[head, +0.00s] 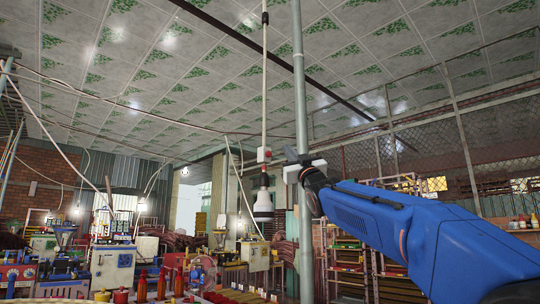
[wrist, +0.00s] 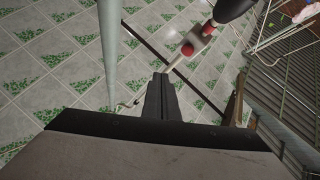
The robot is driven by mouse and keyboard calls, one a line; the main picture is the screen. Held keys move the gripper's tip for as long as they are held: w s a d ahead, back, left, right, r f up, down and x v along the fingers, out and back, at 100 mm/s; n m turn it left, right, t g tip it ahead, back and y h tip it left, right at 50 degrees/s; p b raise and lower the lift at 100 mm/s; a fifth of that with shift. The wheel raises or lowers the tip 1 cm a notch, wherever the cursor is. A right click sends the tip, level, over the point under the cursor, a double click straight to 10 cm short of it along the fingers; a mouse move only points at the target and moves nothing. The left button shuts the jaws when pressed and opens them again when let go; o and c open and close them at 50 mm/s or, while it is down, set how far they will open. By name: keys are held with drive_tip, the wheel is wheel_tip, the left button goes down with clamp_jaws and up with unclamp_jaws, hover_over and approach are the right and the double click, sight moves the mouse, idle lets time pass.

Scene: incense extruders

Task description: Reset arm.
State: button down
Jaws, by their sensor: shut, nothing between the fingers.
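My arm (head: 400,230) is blue and reaches up from the lower right in the head view. My gripper (head: 289,154) is at its end, raised in front of a vertical grey pole. In the wrist view my gripper (wrist: 160,77) shows as two dark fingers pressed together, with nothing between them. A hanging lamp (head: 263,204) with a white and dark body is just left of and below my gripper in the head view. A red and white fitting (wrist: 197,38) on its cord shows close past the fingertips in the wrist view; I cannot tell the exact gap.
The pole (head: 301,100) runs up to the tiled ceiling (head: 180,60) close by my gripper; it also shows in the wrist view (wrist: 109,45). Loose cables hang on the left. Machines (head: 112,265) and red bottles (head: 161,284) stand at lower left. Shelves (head: 350,265) stand behind my arm.

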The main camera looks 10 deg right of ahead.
idle(0.4)
drive_tip(key=s+d+f+m+g+h, duration=0.15)
drive_tip(key=s+f+g, duration=0.25)
drive_tip(key=f, duration=0.9)
drive_tip(key=s+d+f+m+g+h, duration=0.1)
drive_tip(key=s+f+m+g+h, duration=0.3)
drive_tip(key=f, duration=1)
drive_tip(key=s+d+f+g+h, duration=0.1)
drive_tip(key=s+d+f+g, duration=0.3)
drive_tip(key=f, duration=0.9)
drive_tip(key=s+a+f+g, duration=0.2)
drive_tip(key=s+f+g, duration=0.2)
drive_tip(key=s+f, duration=1.1)
drive_tip(key=s+a+f+g, duration=0.2)
drive_tip(key=s+f+g, duration=0.3)
drive_tip(key=s+f, duration=1)
wheel_tip(320, 180, down, 6)
drive_tip(key=shift+s+f+m+y, duration=0.2)
drive_tip(key=shift+s+m+y, duration=0.15)
drive_tip(key=shift+y, duration=0.1)
